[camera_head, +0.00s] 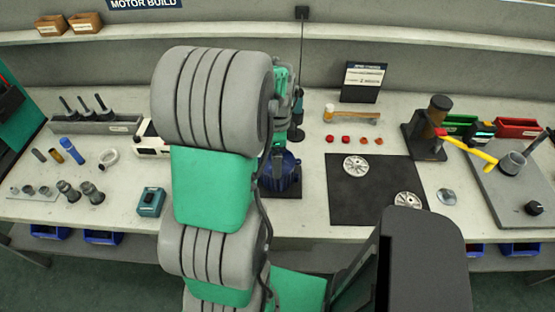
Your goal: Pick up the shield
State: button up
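Two round silver plates with holes lie on the black mat: one plate (355,165) near its upper left, the other plate (408,200) at its lower right corner. They look like motor end shields, but I cannot tell for certain which one is the shield. A blue ribbed motor housing (284,172) stands on a dark base left of the mat, partly hidden by my arm. My arm rises through the middle of the view. My gripper is hidden behind it, so its opening and any contact do not show.
The black mat (370,203) has bare room between the plates. A dark tool (297,122) hangs on a cable by my arm. A press with a yellow lever (470,150) stands right. Several small red parts and a mallet (352,116) lie behind the mat. Grey fittings lie left.

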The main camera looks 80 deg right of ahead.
jog(key=c, duration=0.5)
jog(key=shift+r, duration=0.1)
jog(key=shift+d+r, duration=0.1)
jog(key=shift+r, duration=0.15)
notch_tip(320, 180, up, 9)
jog(key=shift+r+b, duration=0.2)
jog(key=shift+b, duration=0.5)
